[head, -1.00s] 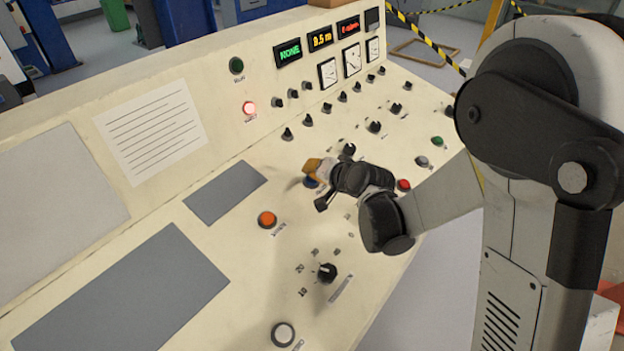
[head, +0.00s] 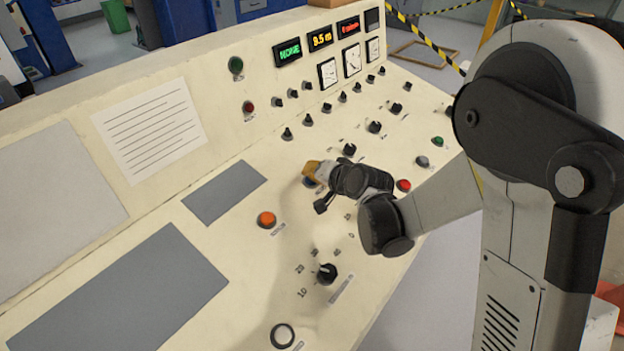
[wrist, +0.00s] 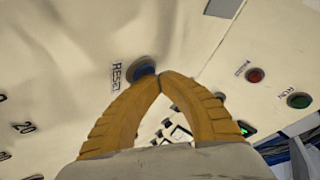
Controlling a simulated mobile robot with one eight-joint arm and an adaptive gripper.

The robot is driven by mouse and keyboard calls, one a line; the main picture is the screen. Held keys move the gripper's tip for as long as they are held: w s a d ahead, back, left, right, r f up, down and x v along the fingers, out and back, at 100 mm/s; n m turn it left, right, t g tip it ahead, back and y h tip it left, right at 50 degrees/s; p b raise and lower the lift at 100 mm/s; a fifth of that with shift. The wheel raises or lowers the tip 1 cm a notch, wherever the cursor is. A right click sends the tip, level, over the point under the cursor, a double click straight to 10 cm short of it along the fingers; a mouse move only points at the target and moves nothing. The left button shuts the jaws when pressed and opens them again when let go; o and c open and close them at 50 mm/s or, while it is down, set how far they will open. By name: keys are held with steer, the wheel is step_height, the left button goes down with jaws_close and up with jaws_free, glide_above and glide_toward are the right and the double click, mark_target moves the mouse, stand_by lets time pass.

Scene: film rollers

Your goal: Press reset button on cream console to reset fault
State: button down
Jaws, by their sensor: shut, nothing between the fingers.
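The cream console (head: 240,120) fills the middle of the head view. Its blue button (wrist: 144,69), labelled RESET, shows in the wrist view right beside my fingertips, partly covered by them. In the head view a sliver of this blue button (head: 309,183) shows just below the tips. My gripper (head: 310,170) has orange fingers, shut and empty, with the tips at the button; in the wrist view the closed tips (wrist: 163,78) overlap its edge. I cannot tell how far the button is pressed. The red fault lamp (head: 249,107) on the upright panel looks dark.
An orange button (head: 267,219), a black rotary knob (head: 327,273) and a white button (head: 283,335) lie nearer on the console. A red button (head: 403,185) sits behind my wrist. Several small knobs and lit displays (head: 320,39) stand farther back.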

mark_target(316, 183)
steer(key=shift+r, duration=0.1)
steer(key=shift+s+d+r+p, duration=0.1)
steer(key=shift+d+r+p, duration=0.05)
steer(key=shift+r+p, duration=0.5)
steer(key=shift+r, duration=0.15)
steer(key=shift+s+d+r+p, duration=0.15)
steer(key=shift+r+p, duration=0.4)
steer(key=shift+r, duration=0.25)
steer(key=shift+s+d+r+p, duration=0.1)
steer(key=shift+d+r+p, duration=0.05)
steer(key=shift+r+p, duration=0.6)
steer(key=shift+s+d+r+p, duration=0.15)
steer(key=shift+r+p, duration=0.25)
steer(key=shift+r, duration=0.5)
